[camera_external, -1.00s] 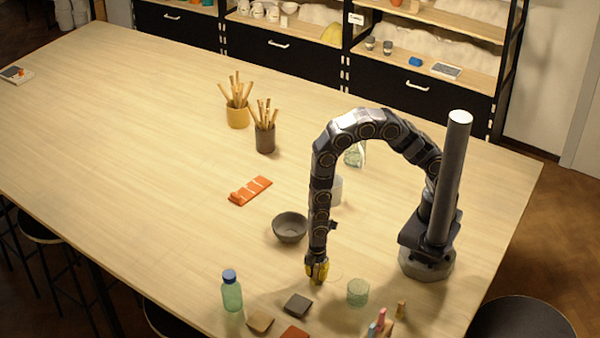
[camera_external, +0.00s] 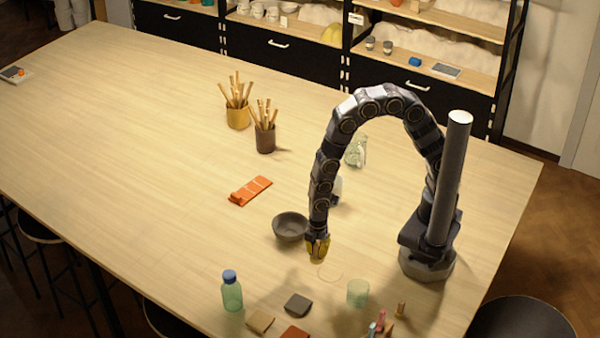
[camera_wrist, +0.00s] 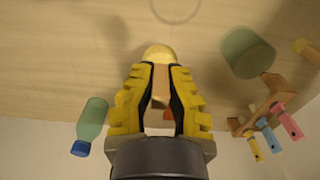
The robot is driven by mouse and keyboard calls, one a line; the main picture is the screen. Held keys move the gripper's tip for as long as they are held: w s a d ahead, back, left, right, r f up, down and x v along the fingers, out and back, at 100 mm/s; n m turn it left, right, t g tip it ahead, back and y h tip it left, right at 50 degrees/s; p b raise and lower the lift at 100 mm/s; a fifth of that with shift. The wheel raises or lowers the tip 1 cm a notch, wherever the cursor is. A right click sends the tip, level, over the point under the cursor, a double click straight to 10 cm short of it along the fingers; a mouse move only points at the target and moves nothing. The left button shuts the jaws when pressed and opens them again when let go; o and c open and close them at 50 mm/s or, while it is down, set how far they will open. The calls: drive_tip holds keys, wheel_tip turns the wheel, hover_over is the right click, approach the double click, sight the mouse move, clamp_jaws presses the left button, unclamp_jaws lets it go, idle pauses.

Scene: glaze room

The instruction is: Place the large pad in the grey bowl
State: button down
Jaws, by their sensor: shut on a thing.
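My gripper (camera_external: 318,254) points down over the table, just right of the grey bowl (camera_external: 290,227) in the external view. In the wrist view my gripper (camera_wrist: 160,68) has its yellow fingers shut on a pale tan, rounded pad (camera_wrist: 159,53) at the fingertips. The pad is hard to make out in the external view, and its lower part is hidden. The grey bowl stands upright on the table and its visible inside looks empty. I cannot make out the bowl in the wrist view.
A green bottle (camera_external: 231,292), dark, tan and red tiles, a pale green glass (camera_external: 357,292) and a rack of coloured tools (camera_external: 380,325) stand near the front edge.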

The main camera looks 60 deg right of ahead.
drive_tip(key=shift+r, duration=0.6)
drive_tip(key=w+d+r+m, duration=0.2)
drive_tip(key=w+d+m, duration=0.25)
drive_tip(key=w, duration=0.45)
wheel_tip(320, 180, up, 2)
drive_tip(key=m, duration=0.5)
hover_over(290, 220)
drive_tip(key=s+a, duration=0.2)
drive_tip(key=a, duration=0.1)
drive_tip(key=shift+n, duration=0.25)
drive_tip(key=shift+s+a+f, duration=0.1)
drive_tip(key=shift+s+f, duration=0.05)
drive_tip(key=shift+f, duration=5.2)
